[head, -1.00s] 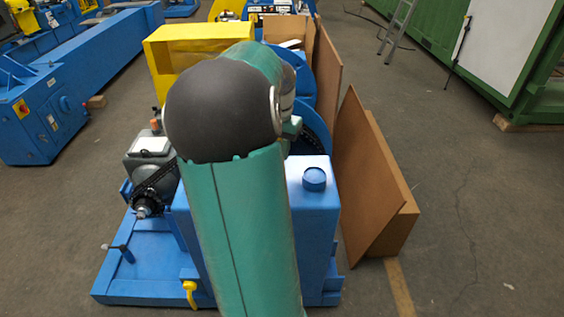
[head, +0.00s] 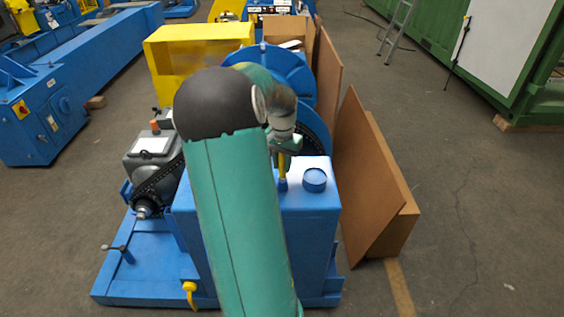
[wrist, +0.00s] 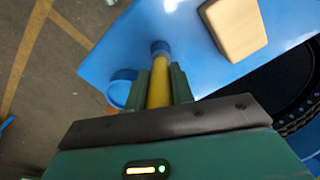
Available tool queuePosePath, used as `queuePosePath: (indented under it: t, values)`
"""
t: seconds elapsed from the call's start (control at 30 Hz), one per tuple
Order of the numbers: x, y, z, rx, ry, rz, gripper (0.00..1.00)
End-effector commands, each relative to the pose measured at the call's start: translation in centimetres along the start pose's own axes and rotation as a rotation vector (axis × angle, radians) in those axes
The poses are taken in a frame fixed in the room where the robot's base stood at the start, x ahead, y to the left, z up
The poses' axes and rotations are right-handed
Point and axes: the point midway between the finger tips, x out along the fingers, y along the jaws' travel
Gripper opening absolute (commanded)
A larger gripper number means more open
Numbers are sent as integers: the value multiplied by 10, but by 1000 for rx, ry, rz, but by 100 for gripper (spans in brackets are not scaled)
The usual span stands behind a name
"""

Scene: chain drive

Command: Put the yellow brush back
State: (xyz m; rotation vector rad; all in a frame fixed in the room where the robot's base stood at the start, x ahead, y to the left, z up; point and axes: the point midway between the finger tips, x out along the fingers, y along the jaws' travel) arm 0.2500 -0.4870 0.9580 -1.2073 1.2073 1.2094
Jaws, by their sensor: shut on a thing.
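The yellow brush shows as a yellow shaft (wrist: 160,84) between the fingers in the wrist view, and as a short upright yellow piece (head: 283,164) in the head view. My gripper (wrist: 161,88) is shut on it; in the head view the gripper (head: 287,146) is above the blue box (head: 318,215). A blue cylindrical piece (wrist: 160,48) is at the shaft's far end, and it also shows in the head view (head: 283,184) at the box top. I cannot tell whether it is a holder or part of the brush. The bristles are not visible.
A round blue cap (head: 315,180) stands on the box close to the brush. A pale wooden block (wrist: 234,25) lies on a blue surface. The chain wheel (wrist: 292,100) is close by. Brown boards (head: 365,185) lean at the right.

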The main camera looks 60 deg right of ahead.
Motion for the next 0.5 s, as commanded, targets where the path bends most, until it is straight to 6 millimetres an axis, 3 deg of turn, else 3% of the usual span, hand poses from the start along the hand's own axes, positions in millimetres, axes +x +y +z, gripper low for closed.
queuePosePath:
  t: [0.03, 0.13, 0.5]
  values:
    - [1, 0, 0, 0, 0, 0, 26]
    - [1, 0, 0, 0, 0, 0, 45]
    - [-4, 0, 0, 0, 1, 0, 46]
